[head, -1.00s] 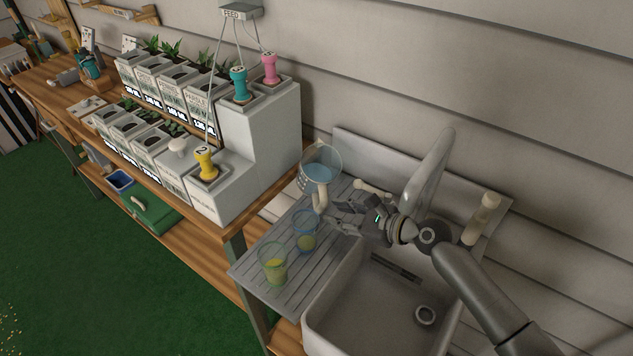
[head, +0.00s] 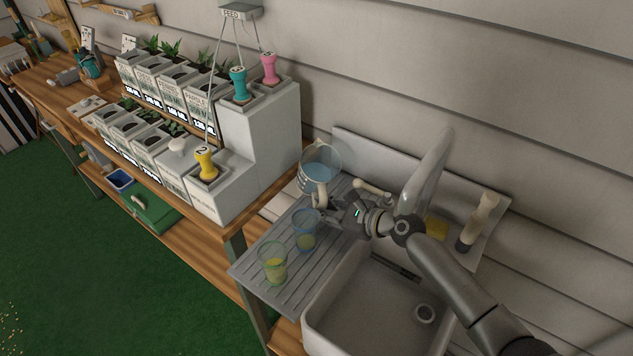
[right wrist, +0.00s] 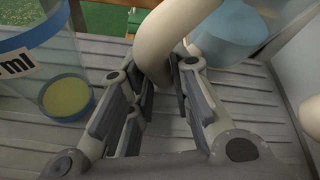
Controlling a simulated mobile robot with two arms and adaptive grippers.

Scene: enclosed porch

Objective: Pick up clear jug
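The clear jug (head: 321,160) holds blue liquid and stands upright at the back of the grey drainboard, its beige handle (head: 320,196) facing the front. In the right wrist view the curved handle (right wrist: 165,40) comes down between my fingers, with the jug's blue body (right wrist: 228,35) behind it. My right gripper (right wrist: 164,92) is open around the lower part of the handle, with a finger on either side. Whether either pad touches it is unclear. In the head view its fingertips (head: 330,214) are partly hard to make out. My left gripper is out of view.
The sink (head: 370,300) lies to the right. A bench with planters and a white stepped stand (head: 262,130) is left.

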